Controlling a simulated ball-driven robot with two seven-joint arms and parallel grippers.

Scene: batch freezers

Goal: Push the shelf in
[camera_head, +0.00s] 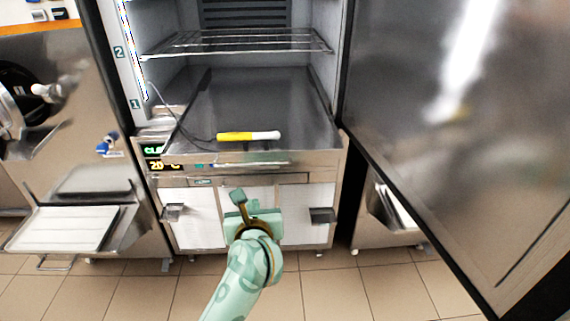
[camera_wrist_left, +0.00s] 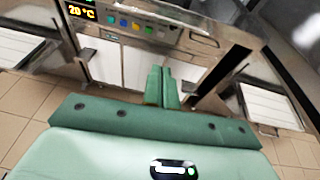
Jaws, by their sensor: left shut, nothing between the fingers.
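The wire shelf (camera_head: 235,42) is a metal rack in the upper part of the open freezer cabinet, level between the side walls. How far its front edge stands out is hard to tell. My left gripper (camera_head: 239,197) is shut and empty. It is in front of the cabinet's lower white panels, well below the shelf and apart from it. In the left wrist view the closed green fingers (camera_wrist_left: 160,86) point toward those panels and the control strip; the shelf is not in that view. My right gripper is not in view.
The large cabinet door (camera_head: 450,130) stands open at the right. A yellow and white probe (camera_head: 248,136) with a cable lies on the cabinet floor, below the shelf. A machine with a white tray (camera_head: 62,229) stands at the left. The tiled floor in front is clear.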

